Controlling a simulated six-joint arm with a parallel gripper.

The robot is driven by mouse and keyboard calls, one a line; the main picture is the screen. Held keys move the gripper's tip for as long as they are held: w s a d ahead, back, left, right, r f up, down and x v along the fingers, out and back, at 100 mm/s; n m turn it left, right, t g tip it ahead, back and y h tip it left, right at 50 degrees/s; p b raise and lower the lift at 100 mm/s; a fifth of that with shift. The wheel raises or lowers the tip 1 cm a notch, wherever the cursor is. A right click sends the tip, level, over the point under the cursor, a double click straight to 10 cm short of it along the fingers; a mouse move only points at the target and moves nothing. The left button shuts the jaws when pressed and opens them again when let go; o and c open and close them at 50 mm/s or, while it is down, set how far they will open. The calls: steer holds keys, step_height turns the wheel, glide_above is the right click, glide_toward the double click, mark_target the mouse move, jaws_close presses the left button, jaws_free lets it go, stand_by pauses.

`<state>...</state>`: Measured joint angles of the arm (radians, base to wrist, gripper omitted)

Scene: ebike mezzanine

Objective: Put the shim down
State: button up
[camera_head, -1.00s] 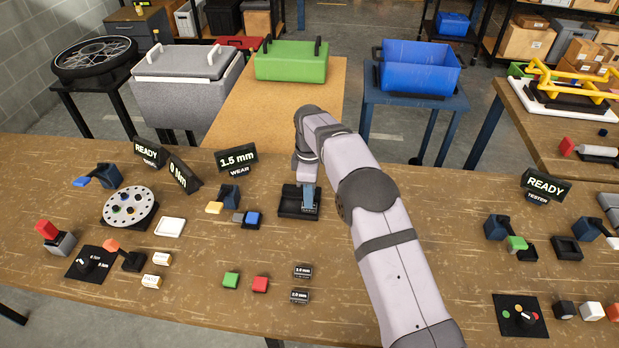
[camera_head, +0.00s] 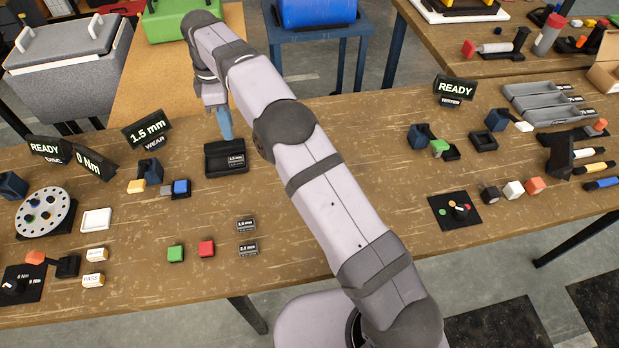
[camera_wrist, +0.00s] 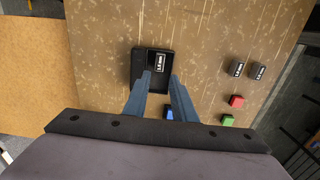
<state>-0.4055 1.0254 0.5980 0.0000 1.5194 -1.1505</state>
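A small dark shim (camera_head: 236,160) with a white-print label lies in the black tray (camera_head: 213,167) on the wooden bench. It sits toward the right side of the tray in the head view. In the wrist view the shim (camera_wrist: 160,62) lies just beyond my fingertips, inside the tray (camera_wrist: 139,66). My gripper (camera_wrist: 161,77) is open, its two blue-grey fingers apart with nothing between them. In the head view my gripper (camera_head: 226,124) is above the tray's back edge, clear of the shim. The far finger is mostly hidden there.
Two labelled dark blocks (camera_head: 247,238) and red (camera_head: 206,249) and green (camera_head: 176,253) blocks lie in front of the tray. A 1.5 mm wear display (camera_head: 148,130) stands to its left, behind a blue block (camera_head: 181,186).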

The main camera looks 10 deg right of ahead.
steer(key=s+d+m, duration=1.3)
steer(key=s+d, duration=0.5)
steer(key=d, duration=0.1)
steer(key=s+d+f+m, duration=0.2)
steer(key=s, duration=0.4)
steer(key=s+d+f+m, duration=0.1)
steer(key=s+f+m, duration=0.1)
steer(key=s, duration=0.5)
steer(key=shift+d+f+m, duration=0.35)
steer(key=shift+f+m, duration=0.05)
steer(key=shift+f, duration=0.05)
